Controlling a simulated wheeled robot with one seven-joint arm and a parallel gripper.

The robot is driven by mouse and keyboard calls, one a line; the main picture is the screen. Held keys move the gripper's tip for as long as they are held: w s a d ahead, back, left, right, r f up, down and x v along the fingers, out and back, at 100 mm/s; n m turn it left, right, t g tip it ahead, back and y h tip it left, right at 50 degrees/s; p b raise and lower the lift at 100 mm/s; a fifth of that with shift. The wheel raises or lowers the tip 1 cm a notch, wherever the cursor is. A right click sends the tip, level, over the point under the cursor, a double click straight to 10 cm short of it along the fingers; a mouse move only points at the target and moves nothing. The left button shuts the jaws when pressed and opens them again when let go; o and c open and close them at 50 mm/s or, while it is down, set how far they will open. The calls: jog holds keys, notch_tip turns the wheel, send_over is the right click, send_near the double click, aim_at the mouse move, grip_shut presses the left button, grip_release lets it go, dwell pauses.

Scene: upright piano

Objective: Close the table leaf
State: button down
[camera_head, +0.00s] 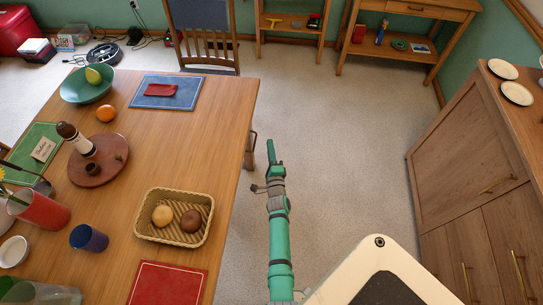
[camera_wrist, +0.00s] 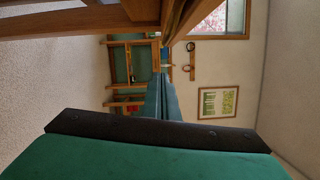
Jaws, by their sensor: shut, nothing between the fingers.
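The wooden table (camera_head: 225,120) fills the left of the head view, its top flat and set with dishes. I cannot make out a separate leaf or its seam. A dark curved metal piece (camera_head: 252,150) sticks out from the table's right side. My green gripper (camera_head: 270,146) is shut and empty, just right of that side and apart from the metal piece as far as I can see. In the wrist view, its closed fingers (camera_wrist: 160,85) point away from the camera, with wooden parts (camera_wrist: 75,25) close by at the top.
A basket with two buns (camera_head: 174,217) sits near the table's right edge. A chair (camera_head: 203,35) stands at the far end. A wooden cabinet (camera_head: 465,150) stands on the right. The floor (camera_head: 340,140) between table and cabinet is clear.

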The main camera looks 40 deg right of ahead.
jog(key=shift+w+a+r, duration=0.2)
jog(key=shift+w+a, duration=0.45)
jog(key=shift+w, duration=0.1)
jog(key=shift+w+a+r, duration=0.15)
jog(key=shift+w+a, duration=0.5)
jog(key=shift+w, duration=0.1)
jog(key=shift+w, duration=0.1)
